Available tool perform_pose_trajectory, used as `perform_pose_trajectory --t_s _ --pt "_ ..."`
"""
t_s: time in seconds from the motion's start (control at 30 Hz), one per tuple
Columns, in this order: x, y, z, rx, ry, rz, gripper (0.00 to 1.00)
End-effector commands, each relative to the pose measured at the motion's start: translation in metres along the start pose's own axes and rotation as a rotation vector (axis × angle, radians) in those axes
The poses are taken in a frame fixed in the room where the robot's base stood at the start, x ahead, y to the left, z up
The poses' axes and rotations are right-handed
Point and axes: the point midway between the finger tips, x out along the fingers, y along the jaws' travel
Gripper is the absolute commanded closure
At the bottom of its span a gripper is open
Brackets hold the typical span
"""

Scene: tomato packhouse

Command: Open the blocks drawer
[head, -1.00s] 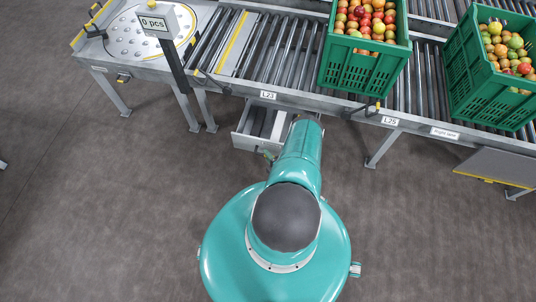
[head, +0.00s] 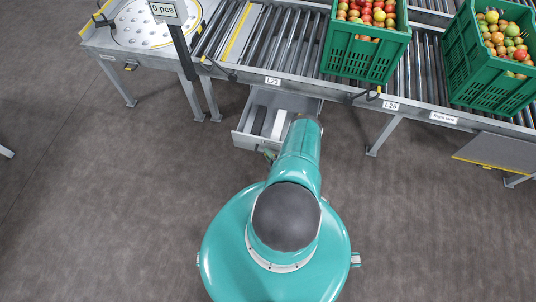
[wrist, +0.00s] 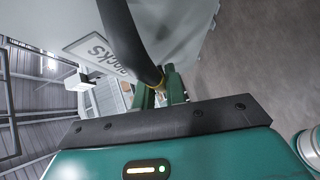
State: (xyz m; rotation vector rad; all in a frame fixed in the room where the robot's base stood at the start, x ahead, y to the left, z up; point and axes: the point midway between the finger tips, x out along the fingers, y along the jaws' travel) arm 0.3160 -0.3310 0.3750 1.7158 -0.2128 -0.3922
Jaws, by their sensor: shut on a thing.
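The blocks drawer (head: 250,142) is a grey metal drawer under the conveyor, below the L23 label in the head view. It stands partly open, with light bars or dividers visible inside. In the wrist view its grey front (wrist: 185,25) carries a tilted "Blocks" label (wrist: 88,48). A dark curved handle (wrist: 122,35) runs down to my gripper. My gripper (wrist: 162,85) has its green fingers shut on this handle. In the head view my arm covers the drawer's right part and most of the gripper.
The roller conveyor (head: 288,82) spans the back, bearing two green crates (head: 365,60) (head: 490,85) of tomatoes. A round ball table (head: 145,25) and a "0 pcs" display (head: 164,10) stand at left. Conveyor legs (head: 378,137) flank the drawer. The grey floor around me is clear.

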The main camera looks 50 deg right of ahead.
Motion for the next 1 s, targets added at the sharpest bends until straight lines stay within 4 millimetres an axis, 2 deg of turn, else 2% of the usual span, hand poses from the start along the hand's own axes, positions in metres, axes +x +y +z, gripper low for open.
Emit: perform_pose_trajectory --t_s 0.43,0.47,0.53,0.57,0.87,1.0 --pt "0.005 0.004 0.005 -0.006 -0.001 0.009 1.00" --pt "0.005 0.004 0.005 -0.006 -0.001 0.009 0.82" --pt "0.004 0.004 0.005 -0.006 -0.001 0.008 0.68" --pt "0.004 0.004 0.004 -0.005 -0.001 0.007 0.66" --pt "0.000 0.002 0.002 -0.004 -0.001 0.003 0.66" --pt "-0.013 0.001 0.002 -0.003 -0.001 0.000 0.66"
